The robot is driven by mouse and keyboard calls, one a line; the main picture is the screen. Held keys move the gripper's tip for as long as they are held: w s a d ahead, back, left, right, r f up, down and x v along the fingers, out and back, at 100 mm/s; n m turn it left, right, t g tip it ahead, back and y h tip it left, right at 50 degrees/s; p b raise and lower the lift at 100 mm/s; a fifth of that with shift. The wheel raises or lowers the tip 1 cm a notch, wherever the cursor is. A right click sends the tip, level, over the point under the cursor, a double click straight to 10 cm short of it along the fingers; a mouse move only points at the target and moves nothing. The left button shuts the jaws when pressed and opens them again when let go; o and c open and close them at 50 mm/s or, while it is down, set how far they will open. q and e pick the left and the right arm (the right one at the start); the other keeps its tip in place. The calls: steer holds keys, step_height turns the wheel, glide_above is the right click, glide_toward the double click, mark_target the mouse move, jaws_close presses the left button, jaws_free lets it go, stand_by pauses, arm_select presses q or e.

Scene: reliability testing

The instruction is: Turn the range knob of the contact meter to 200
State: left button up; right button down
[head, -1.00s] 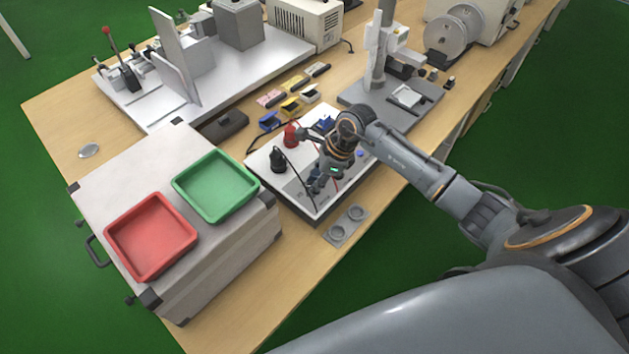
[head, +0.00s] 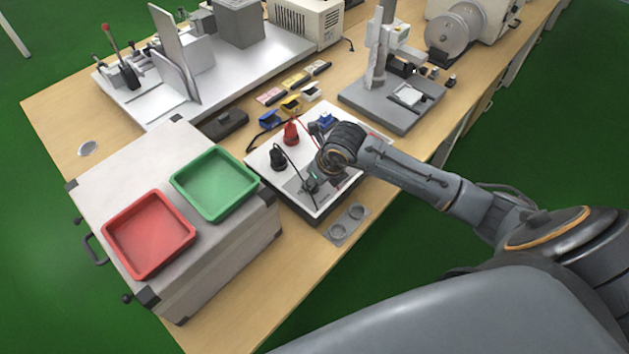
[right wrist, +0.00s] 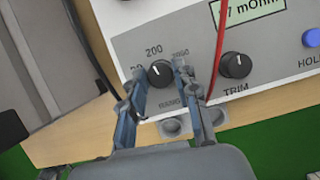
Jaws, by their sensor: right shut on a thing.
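The contact meter (head: 258,160) is a white-topped box on the bench, with a red and a black probe standing on it. In the right wrist view its panel (right wrist: 150,30) shows a display (right wrist: 252,10) partly reading "7 mOhm". The black range knob (right wrist: 160,74) has a white pointer line tilted up and left, toward the 200 mark or just left of it. The marks 200 and 2000 show above it; another label is partly hidden. My right gripper (right wrist: 157,80) is shut on the knob, one finger on each side; it also shows over the meter in the head view (head: 311,184).
A trim knob (right wrist: 236,65) and a blue hold button (right wrist: 312,38) sit right of the range knob. A red cable (right wrist: 218,50) passes close to the right finger. A grey case with red (head: 150,234) and green (head: 215,184) trays stands left of the meter.

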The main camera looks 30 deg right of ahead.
steer(key=shift+m+h, duration=0.4)
steer(key=shift+m, duration=0.7)
steer(key=c, duration=1)
jaws_free()
steer(key=v, duration=1.2)
